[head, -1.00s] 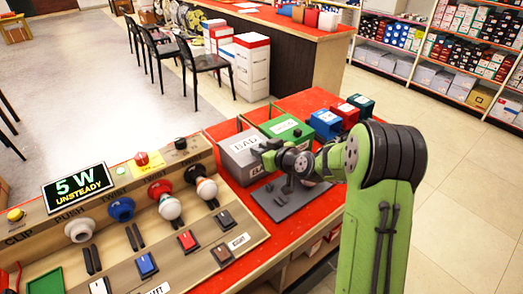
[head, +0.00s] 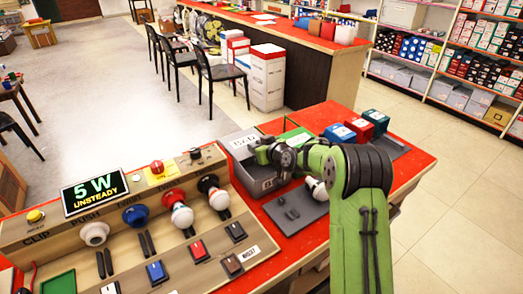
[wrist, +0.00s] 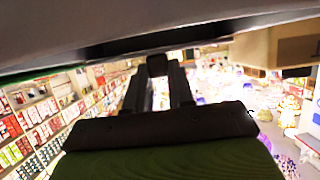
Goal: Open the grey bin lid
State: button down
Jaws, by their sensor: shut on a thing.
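The grey bin (head: 262,186) stands on the red table, behind the dark grey mat. Its grey lid (head: 238,138) carries a white label and looks slightly raised, though my arm hides much of the opening. My gripper (head: 262,151) is at the lid's front edge, shut on the lid's handle; the fingers cover the handle in the head view. In the wrist view my gripper (wrist: 158,75) points at a small dark piece under a broad grey surface, which appears to be the lid (wrist: 150,20).
A green bin (head: 287,138) stands right of the grey one, partly hidden by my arm. Blue (head: 339,133) and red (head: 359,128) boxes stand farther right. A white bulb (head: 316,188) is on the mat (head: 290,218). A wooden test panel (head: 190,255) fills the front left.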

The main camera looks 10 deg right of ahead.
jog(key=c, duration=1)
grip_release()
jog(key=shift+o, duration=0.2)
jog(key=v, duration=1.5)
jog(key=shift+s+d, duration=0.2)
jog(key=shift+s, duration=0.15)
jog(key=shift+r, duration=0.1)
